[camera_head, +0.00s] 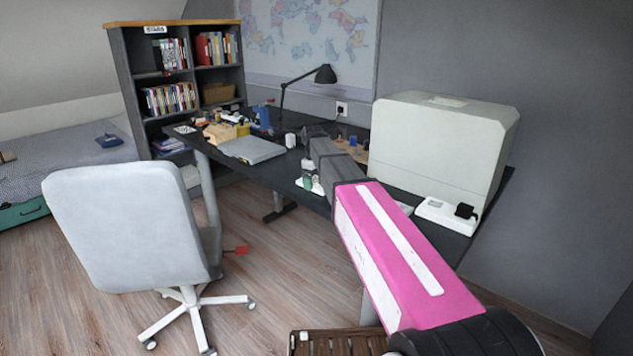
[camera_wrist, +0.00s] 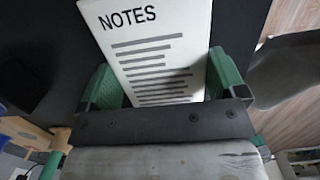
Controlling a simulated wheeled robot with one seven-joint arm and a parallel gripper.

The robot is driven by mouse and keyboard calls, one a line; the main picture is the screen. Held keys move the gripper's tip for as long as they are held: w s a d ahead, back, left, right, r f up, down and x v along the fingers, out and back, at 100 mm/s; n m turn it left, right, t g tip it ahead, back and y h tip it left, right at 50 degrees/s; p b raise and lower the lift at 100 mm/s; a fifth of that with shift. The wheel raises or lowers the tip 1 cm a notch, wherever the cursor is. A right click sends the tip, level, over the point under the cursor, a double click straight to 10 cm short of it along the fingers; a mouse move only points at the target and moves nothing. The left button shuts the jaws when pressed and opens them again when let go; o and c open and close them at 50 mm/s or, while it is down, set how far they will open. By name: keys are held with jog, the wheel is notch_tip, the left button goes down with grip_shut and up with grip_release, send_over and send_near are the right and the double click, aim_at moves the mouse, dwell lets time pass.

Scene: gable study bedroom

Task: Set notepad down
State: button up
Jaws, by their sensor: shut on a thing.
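The notepad (camera_wrist: 150,45) is a white pad with "NOTES" and grey lines printed on it. In the wrist view it sits between the green fingers of my gripper (camera_wrist: 161,78), which is shut on it. The dark desk top (camera_wrist: 45,45) shows around the pad; I cannot tell whether the pad touches it. In the head view my gripper (camera_head: 310,176) is over the front edge of the dark desk (camera_head: 285,172), partly hidden by my arm. The notepad is hard to make out there.
A large pale box-shaped machine (camera_head: 430,150) stands on the desk at right. A grey laptop-like slab (camera_head: 252,149), a black lamp (camera_head: 325,75) and small items are at left and back. A white chair (camera_head: 130,225) stands in front.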

aim_at(316, 182)
jog(key=o, duration=0.7)
jog(key=shift+f, duration=0.1)
notch_tip(316, 182, up, 12)
jog(key=shift+t+y, duration=0.4)
jog(key=shift+a+f, duration=0.1)
jog(key=shift+f, duration=5.9)
